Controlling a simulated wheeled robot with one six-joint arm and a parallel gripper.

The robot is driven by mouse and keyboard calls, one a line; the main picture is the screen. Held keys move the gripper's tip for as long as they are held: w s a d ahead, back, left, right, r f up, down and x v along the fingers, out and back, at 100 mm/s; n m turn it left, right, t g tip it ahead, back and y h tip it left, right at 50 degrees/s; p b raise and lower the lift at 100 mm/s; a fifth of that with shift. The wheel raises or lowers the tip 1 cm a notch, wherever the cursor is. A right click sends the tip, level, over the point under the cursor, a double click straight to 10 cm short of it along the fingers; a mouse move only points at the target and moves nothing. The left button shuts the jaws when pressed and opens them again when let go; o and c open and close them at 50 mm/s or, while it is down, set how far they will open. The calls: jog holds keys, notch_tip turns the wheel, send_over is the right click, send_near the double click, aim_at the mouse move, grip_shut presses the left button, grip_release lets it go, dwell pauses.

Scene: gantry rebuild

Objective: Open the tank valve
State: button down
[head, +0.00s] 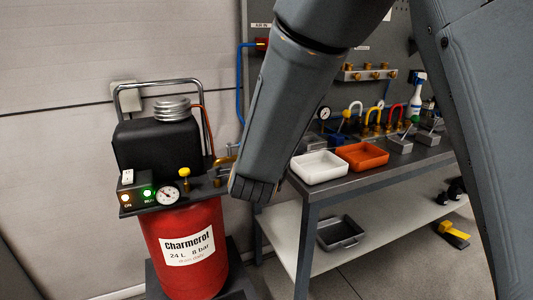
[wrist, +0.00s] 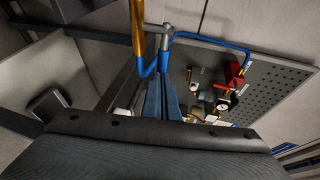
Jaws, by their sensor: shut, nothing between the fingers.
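The red tank (head: 185,255) stands upright at left with a label reading 24 L 8 bar. The panel on top carries a round gauge (head: 168,195), a yellow-topped knob (head: 184,173) and two lit lamps. A brass fitting (head: 225,162) shows at the panel's right end, partly behind my arm. I cannot tell which part is the tank valve. My gripper is hidden behind my wrist in the head view. In the wrist view, my gripper's blue fingers (wrist: 163,88) are shut and empty, just below a yellow bar (wrist: 138,30) and a grey metal piece (wrist: 167,38); contact is unclear.
A workbench (head: 375,178) right of the tank holds a white tray (head: 318,167), an orange tray (head: 362,155) and several fittings. A blue hose (head: 240,90) runs down from a red block (head: 262,45). A pegboard (wrist: 275,85) shows in the wrist view.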

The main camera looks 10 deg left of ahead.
jog(key=shift+w+b, duration=0.35)
jog(key=shift+w, duration=0.15)
jog(key=shift+w+d+r, duration=0.1)
jog(key=shift+r, duration=0.05)
dwell(0.3)
jog(key=s+d+r+b, duration=0.1)
jog(key=s+d, duration=0.2)
jog(key=s, duration=0.3)
jog(key=s+d+r, duration=0.1)
jog(key=s+d, duration=0.3)
jog(key=s, duration=0.2)
jog(key=s+d+f+n+g+p, duration=0.1)
jog(key=s+d+f+n+g, duration=0.4)
jog(key=d+f+n+g, duration=0.45)
jog(key=s+d+f+n+g+h, duration=0.1)
jog(key=s+d+f+n+g, duration=0.2)
jog(key=s+d, duration=0.3)
jog(key=s+d+f+n+g+h, duration=0.1)
jog(key=s+d+f+n+g, duration=0.2)
jog(key=s+d, duration=0.4)
jog(key=shift+s+d+n+p, duration=0.25)
jog(key=shift+s+n+p, duration=0.1)
jog(key=shift+s+n, duration=0.1)
